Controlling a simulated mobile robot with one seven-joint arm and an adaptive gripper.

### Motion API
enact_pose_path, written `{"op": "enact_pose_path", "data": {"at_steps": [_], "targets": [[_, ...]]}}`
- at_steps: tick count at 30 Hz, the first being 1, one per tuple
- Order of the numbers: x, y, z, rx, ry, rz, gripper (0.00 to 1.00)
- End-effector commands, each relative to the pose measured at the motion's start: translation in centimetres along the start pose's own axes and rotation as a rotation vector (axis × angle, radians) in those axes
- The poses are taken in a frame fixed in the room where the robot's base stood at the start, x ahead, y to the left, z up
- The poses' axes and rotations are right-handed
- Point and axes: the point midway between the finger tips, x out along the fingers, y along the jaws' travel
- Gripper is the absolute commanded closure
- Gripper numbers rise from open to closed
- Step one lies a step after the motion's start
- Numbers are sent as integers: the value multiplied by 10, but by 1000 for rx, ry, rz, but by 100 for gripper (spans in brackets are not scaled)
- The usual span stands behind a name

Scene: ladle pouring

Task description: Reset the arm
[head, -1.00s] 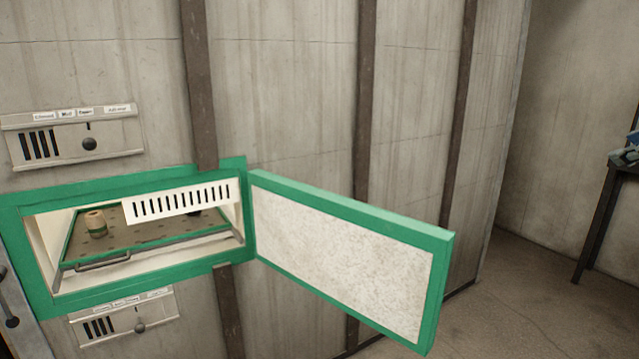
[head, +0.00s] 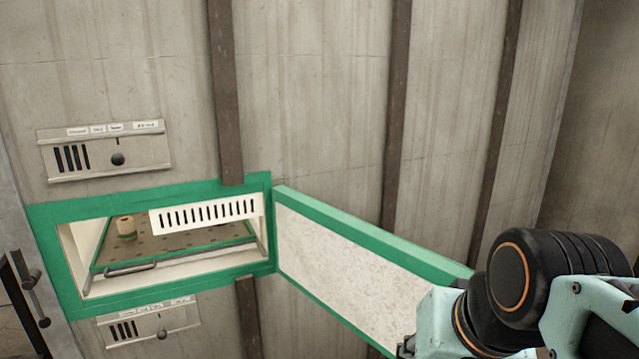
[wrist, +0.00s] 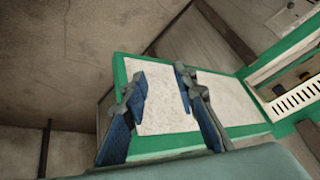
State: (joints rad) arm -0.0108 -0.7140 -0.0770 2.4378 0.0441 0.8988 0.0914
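My arm (head: 520,300) shows at the lower right of the head view, in front of the outer part of the open door (head: 345,265). My gripper's fingertips are not seen in that view. In the wrist view, my gripper (wrist: 160,78) has two blue-padded fingers spread apart with nothing between them. The white, green-framed door (wrist: 160,100) lies behind the fingers there. I cannot tell how far apart the fingers and the door are.
A green-framed wall opening (head: 50,250) is to the left of the door. Inside it are a perforated tray (head: 185,242), a small tan cylinder (head: 126,227) and a white slotted panel (head: 205,213). A control panel with a knob (head: 105,148) is above.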

Motion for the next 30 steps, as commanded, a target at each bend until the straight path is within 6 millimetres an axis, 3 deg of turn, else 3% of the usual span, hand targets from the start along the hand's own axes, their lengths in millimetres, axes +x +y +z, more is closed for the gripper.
{"op": "enact_pose_path", "data": {"at_steps": [2, 21, 30], "targets": [[5, -1, 26, -185, -25, 61, 74], [-127, -22, -49, -185, -26, 58, 74], [-146, -25, -60, -184, -26, 58, 74]]}}
